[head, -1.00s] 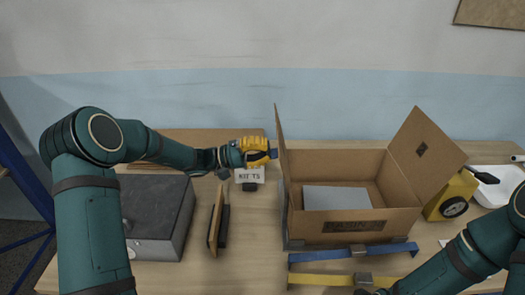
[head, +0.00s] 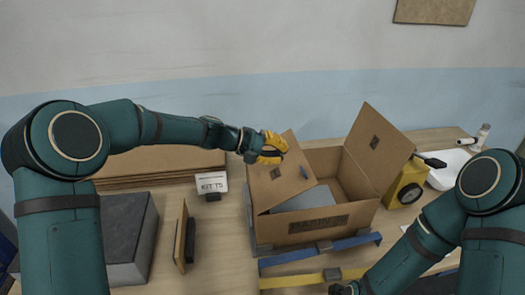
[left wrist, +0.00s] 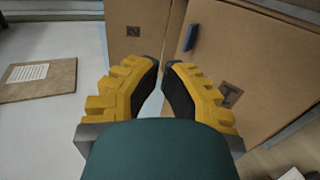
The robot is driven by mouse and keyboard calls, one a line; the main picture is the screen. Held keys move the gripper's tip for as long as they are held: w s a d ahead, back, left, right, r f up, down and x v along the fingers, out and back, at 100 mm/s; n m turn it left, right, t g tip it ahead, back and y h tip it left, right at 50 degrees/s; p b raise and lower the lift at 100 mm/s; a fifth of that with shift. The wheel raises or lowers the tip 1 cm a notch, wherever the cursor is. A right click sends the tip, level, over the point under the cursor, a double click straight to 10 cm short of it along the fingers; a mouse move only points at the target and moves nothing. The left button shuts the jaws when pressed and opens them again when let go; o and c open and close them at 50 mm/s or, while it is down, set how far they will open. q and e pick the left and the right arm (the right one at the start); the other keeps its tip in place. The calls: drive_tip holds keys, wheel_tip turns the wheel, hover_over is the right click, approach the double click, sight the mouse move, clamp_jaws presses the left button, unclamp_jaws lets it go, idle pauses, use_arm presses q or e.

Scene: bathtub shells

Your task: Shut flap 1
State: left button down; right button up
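An open cardboard box (head: 322,224) stands on the table with a pale grey block (head: 308,200) inside. Its left flap (head: 268,190) leans inward over the left part of the opening. The flap bears a dark mark and a blue tab, also seen on the flap in the left wrist view (left wrist: 255,60). Its right flap (head: 378,140) stands up, leaning outward. My right gripper (head: 345,289) is mostly cut off at the bottom edge.
A grey case (head: 130,235), an upright brown board (head: 181,235) and a KIT T5 sign (head: 211,183) stand left of the box. A yellow device (head: 405,185) and white tray (head: 447,170) are at right.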

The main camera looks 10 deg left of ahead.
sight(313, 182)
use_arm(q)
drive_tip(key=shift+y, duration=0.9)
drive_tip(key=x, duration=0.7)
drive_tip(key=shift+s+d, duration=0.1)
drive_tip(key=d+f+y, duration=0.1)
drive_tip(key=f, duration=0.1)
drive_tip(key=w+d+f, duration=0.1)
drive_tip(key=d+f, duration=0.1)
drive_tip(key=f, duration=0.1)
drive_tip(key=d+f+g+y, duration=0.1)
drive_tip(key=f, duration=0.2)
drive_tip(key=shift+w+d+y, duration=0.2)
drive_tip(key=shift+d+y, duration=0.1)
drive_tip(key=shift+d, duration=0.1)
wheel_tip(313, 182, down, 2)
drive_tip(key=shift+s+f+b, duration=0.1)
drive_tip(key=shift+f+b, duration=0.05)
drive_tip(key=shift+b, duration=0.25)
use_arm(e)
drive_tip(key=shift+d+f, duration=0.25)
drive_tip(key=shift+f, duration=0.15)
